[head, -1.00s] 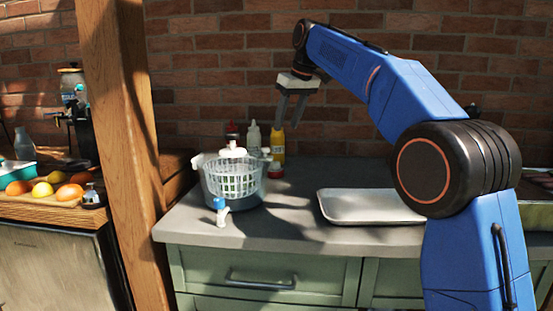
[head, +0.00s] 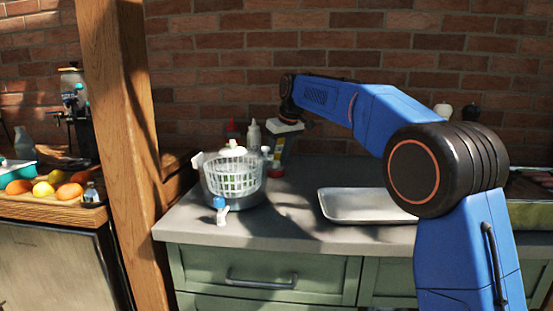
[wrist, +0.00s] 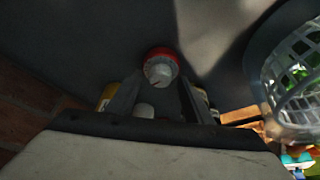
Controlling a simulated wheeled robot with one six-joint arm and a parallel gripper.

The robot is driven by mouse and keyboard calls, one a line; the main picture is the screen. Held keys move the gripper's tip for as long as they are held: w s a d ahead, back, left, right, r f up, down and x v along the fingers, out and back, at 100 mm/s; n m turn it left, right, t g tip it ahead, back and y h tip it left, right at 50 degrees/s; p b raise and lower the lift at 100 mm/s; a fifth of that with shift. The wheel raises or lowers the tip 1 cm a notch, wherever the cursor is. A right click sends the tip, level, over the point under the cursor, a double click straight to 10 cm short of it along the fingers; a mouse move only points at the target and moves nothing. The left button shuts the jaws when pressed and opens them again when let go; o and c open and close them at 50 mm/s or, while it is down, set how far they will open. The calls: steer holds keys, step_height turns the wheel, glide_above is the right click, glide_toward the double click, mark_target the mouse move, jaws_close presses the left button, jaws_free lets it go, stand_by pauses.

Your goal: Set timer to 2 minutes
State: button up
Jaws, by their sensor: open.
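The timer (wrist: 160,68) has a red rim and a white dial with a knob and sits on the grey counter. In the head view the timer (head: 276,171) is a small red shape below my gripper, partly covered. My gripper (head: 277,160) is open and points down over it. In the wrist view the fingers of my gripper (wrist: 160,80) stand apart on either side of the timer's near edge, with nothing held. I cannot tell whether they touch it. The dial's markings are too small to read.
A pot with a white basket (head: 238,178) stands left of the timer. Bottles (head: 253,135) stand behind, against the brick wall. A metal tray (head: 362,205) lies to the right. A wooden post (head: 125,150) rises at left.

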steer(key=shift+f, duration=0.15)
steer(key=shift+c, duration=0.7)
steer(key=c, duration=0.9)
steer(key=shift+a, duration=0.1)
steer(key=m+h, duration=0.1)
steer(key=m, duration=0.2)
steer(key=shift+s+a+m+t, duration=0.1)
steer(key=shift+m+t, duration=0.2)
steer(key=shift+m+t+h, duration=0.3)
steer(key=shift+m+h, duration=0.5)
steer(key=shift+m, duration=1)
